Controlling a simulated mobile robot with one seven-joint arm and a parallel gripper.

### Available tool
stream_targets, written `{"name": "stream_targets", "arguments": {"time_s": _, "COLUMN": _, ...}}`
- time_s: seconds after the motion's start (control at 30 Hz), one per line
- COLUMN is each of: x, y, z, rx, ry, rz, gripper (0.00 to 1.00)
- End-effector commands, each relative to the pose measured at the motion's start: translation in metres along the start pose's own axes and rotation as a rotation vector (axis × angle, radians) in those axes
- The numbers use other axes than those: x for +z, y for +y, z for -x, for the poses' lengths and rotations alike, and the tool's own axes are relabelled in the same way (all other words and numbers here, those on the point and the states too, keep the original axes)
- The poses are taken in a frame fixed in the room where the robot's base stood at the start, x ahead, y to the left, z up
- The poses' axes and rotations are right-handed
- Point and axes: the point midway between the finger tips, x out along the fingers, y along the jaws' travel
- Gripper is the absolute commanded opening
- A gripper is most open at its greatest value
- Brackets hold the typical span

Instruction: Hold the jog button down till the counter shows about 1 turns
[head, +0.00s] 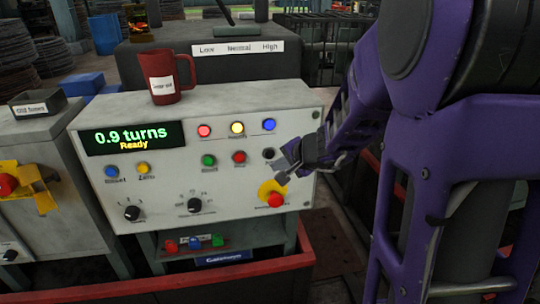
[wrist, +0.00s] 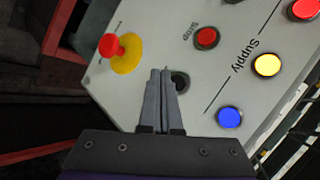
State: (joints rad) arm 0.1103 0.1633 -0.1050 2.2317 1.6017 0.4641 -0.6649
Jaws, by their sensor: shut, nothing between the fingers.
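The counter display (head: 128,136) on the control panel reads "0.9 turns" in green, with "Ready" in yellow below. A black button (head: 268,153) sits on the panel right of the red button; its label is too small to read. It also shows in the wrist view (wrist: 181,80), partly hidden behind my fingers. My gripper (head: 286,172) is shut and empty, just in front of the panel near the black button. In the wrist view my gripper's fingertips (wrist: 160,72) are beside the black button; I cannot tell whether they touch the panel.
A red emergency knob on a yellow base (head: 273,195) is just below my gripper. A red button (head: 239,157), a green button (head: 209,160) and three supply lamps (head: 237,128) are nearby. A red mug (head: 166,77) stands on top of the panel box.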

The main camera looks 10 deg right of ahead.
Motion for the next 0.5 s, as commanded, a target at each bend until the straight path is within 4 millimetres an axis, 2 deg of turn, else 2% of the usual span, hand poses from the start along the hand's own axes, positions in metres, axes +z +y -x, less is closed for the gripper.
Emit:
{"name": "stream_targets", "arguments": {"time_s": 0.23, "x": 0.011, "y": 0.011, "z": 0.017, "rx": -0.001, "ry": 0.001, "rz": -0.001, "gripper": 0.0}}
{"name": "stream_targets", "arguments": {"time_s": 0.5, "x": 0.014, "y": 0.014, "z": 0.019, "rx": 0.0, "ry": 0.0, "rz": -0.001, "gripper": 0.0}}
